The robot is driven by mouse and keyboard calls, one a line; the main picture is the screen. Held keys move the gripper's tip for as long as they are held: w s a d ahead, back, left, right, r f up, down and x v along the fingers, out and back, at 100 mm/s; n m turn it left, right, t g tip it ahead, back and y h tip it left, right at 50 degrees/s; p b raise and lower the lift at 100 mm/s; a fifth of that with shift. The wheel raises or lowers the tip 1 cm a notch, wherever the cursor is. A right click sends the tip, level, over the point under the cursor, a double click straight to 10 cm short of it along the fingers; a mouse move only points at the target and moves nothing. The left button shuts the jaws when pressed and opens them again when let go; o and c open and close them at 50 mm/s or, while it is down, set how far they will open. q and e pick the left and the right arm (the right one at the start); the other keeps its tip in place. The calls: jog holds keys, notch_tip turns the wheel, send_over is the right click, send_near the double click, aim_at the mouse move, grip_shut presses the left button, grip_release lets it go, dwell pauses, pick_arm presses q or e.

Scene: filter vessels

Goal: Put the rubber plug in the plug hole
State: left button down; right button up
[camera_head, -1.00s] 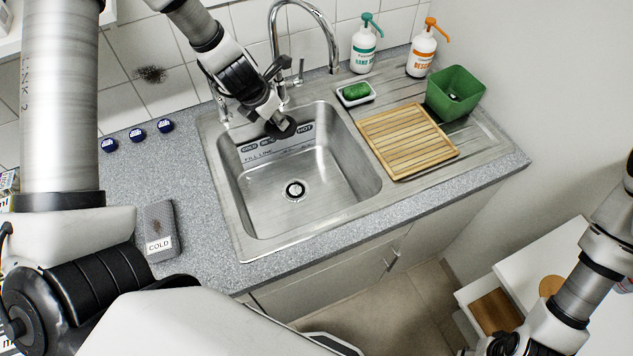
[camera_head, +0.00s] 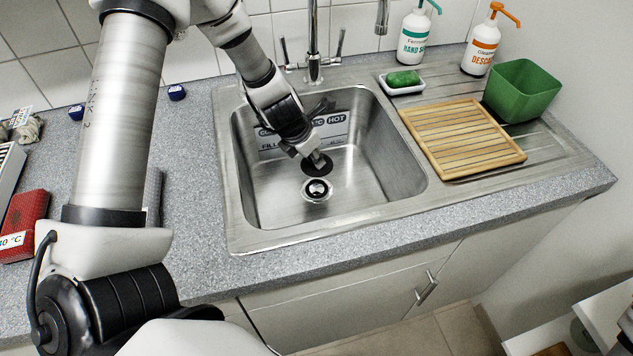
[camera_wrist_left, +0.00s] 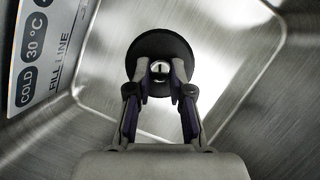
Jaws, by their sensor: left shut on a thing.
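My left gripper (camera_head: 314,162) reaches down into the steel sink and is shut on the rubber plug (camera_head: 318,168), a dark round disc. In the left wrist view the gripper (camera_wrist_left: 160,72) pinches a small metal piece at the centre of the black plug (camera_wrist_left: 160,42). The plug hole (camera_head: 317,189), a metal ring with a dark centre, is in the sink floor. In the head view the plug shows just behind the hole, apart from it. In the left wrist view the hole cannot be seen. My right gripper is not in view.
The sink walls (camera_head: 395,160) surround the left gripper. A label with a fill line (camera_head: 330,128) is on the back wall. The tap (camera_head: 314,50) stands behind. A wooden rack (camera_head: 462,140), green soap (camera_head: 403,78) and green tub (camera_head: 522,90) are to the right.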

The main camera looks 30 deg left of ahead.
aim_at(306, 171)
pick_arm(q)
notch_tip(306, 171, down, 9)
jog(key=b, duration=0.6)
jog(key=shift+f, duration=0.1)
jog(key=shift+f, duration=0.15)
jog(key=c, duration=1)
grip_release()
jog(key=shift+c, duration=0.2)
jog(key=shift+r+p, duration=0.3)
jog(key=shift+r, duration=0.05)
jog(key=p+v, duration=0.8)
jog(key=v, duration=0.4)
jog(key=shift+s+f+p, duration=0.15)
jog(key=shift+p, duration=0.2)
jog(key=shift+f, duration=0.1)
